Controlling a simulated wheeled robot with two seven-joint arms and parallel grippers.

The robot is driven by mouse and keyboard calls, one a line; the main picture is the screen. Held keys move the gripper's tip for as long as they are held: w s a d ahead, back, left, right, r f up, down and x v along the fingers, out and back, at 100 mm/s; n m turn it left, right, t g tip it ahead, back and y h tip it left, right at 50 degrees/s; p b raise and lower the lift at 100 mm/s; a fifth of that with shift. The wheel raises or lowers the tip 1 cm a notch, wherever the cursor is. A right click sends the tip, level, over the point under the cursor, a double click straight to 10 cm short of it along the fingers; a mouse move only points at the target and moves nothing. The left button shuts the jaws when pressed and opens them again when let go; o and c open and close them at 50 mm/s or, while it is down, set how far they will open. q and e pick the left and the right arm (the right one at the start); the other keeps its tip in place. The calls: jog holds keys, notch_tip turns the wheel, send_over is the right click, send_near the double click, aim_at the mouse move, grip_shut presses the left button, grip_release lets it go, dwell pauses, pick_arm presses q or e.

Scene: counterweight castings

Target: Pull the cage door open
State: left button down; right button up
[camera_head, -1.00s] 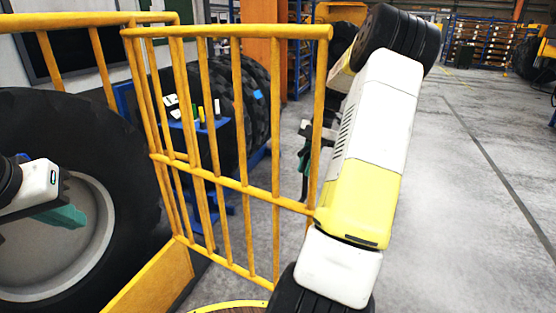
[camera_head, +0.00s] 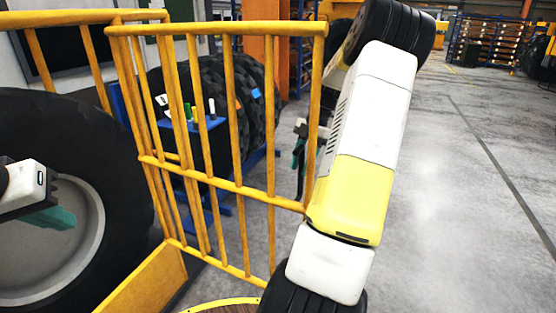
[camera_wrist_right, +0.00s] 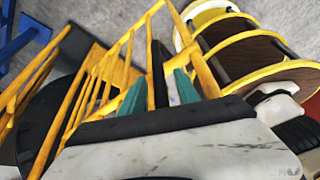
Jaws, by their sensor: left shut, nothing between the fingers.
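The cage door (camera_head: 228,110) is a yellow barred panel standing upright in the middle of the head view. My right arm reaches past its right-hand post. My right gripper (camera_head: 298,160) shows partly behind that post. In the right wrist view its two teal fingers (camera_wrist_right: 160,88) stand apart, with a dark upright bar (camera_wrist_right: 158,65) and a yellow bar between them. Whether they press on either is not clear. My left gripper (camera_head: 55,217) is shut and empty at the left, in front of the large tyre and away from the door.
A large black tyre (camera_head: 100,130) with a grey hub fills the left. More tyres (camera_head: 240,100) and a blue stand with small items are behind the door. A round yellow-rimmed rack (camera_wrist_right: 275,75) is close by in the wrist view. The floor on the right is clear.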

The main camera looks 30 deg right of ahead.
jog(key=v, duration=0.7)
jog(key=shift+r, duration=0.35)
jog(key=shift+d, duration=0.15)
jog(key=shift+c, duration=0.5)
